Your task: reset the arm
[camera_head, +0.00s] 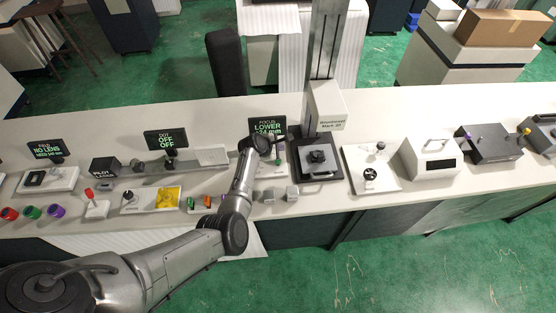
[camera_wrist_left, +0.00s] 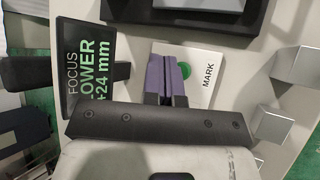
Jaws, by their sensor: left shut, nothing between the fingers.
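My left arm reaches in from the lower left in the head view, and its wrist stands over the bench (camera_head: 215,115). My left gripper (camera_head: 278,147) is beside the focus display (camera_head: 266,128), which reads LOWER, and is partly hidden by the wrist. My right gripper is not in view.
A black-framed platform (camera_head: 318,159) stands right of the gripper, under a tall column (camera_head: 327,40). Grey metal blocks (camera_head: 292,193) sit near the bench's front. Lens holders, colored cylinders and a yellow-patched panel (camera_head: 168,198) fill the left side; several devices fill the right.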

